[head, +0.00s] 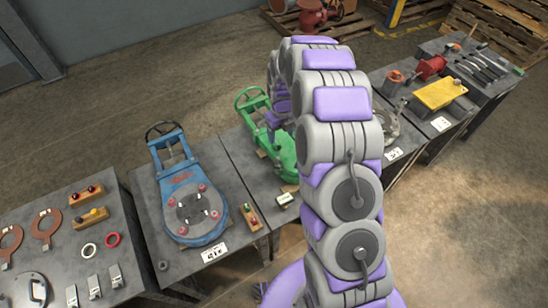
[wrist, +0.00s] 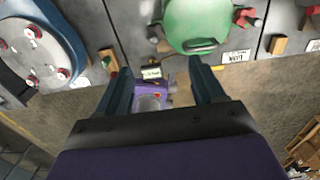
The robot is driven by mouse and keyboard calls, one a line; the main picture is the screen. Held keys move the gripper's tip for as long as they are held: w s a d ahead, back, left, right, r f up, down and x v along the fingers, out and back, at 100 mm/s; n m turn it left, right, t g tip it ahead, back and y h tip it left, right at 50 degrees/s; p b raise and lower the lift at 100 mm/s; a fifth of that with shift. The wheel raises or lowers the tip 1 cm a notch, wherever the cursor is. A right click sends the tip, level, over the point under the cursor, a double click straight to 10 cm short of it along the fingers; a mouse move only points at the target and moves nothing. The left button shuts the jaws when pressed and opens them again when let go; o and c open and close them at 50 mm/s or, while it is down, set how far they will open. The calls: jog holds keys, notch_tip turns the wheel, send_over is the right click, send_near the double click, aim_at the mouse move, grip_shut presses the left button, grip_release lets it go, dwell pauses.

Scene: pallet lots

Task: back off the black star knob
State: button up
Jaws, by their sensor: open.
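I cannot make out a black star knob for certain in either view. The blue machine (head: 190,195) has a dark round handwheel (head: 163,131) at its far end and red knobs around a dark grey centre plate; it also shows at the left of the wrist view (wrist: 62,40). The green machine (head: 284,150) stands to its right, partly hidden by my arm, and its round body shows in the wrist view (wrist: 200,20). My gripper (wrist: 154,66) is open and empty, above the bench's front edge beside the green machine.
A left bench (head: 70,240) holds rings, brackets and button boxes. A right bench carries a yellow block (head: 440,94) and a red part (head: 430,67). Pallets (head: 500,28) stand behind. Open floor lies in front.

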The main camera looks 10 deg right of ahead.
jog(key=b, duration=0.2)
send_near(277, 160)
jog(key=f, duration=0.3)
jog(key=w+a+f, duration=0.1)
jog(key=f, duration=0.1)
jog(key=shift+w+a, duration=0.1)
jog(key=f, duration=0.2)
jog(key=d+f, duration=0.1)
jog(key=f, duration=0.1)
jog(key=d+f+b, duration=0.1)
jog(key=f, duration=0.1)
jog(key=shift+f, duration=0.25)
jog(key=shift+a+f, duration=0.1)
jog(key=shift+f, duration=0.2)
jog(key=shift+a+f, duration=0.1)
jog(key=shift+a, duration=0.55)
jog(key=shift+d, duration=0.55)
jog(key=c, duration=0.4)
jog(key=shift+a, duration=0.3)
jog(key=c, duration=0.7)
jog(key=shift+o, duration=0.2)
jog(key=shift+d, duration=0.1)
jog(key=shift+p, duration=0.3)
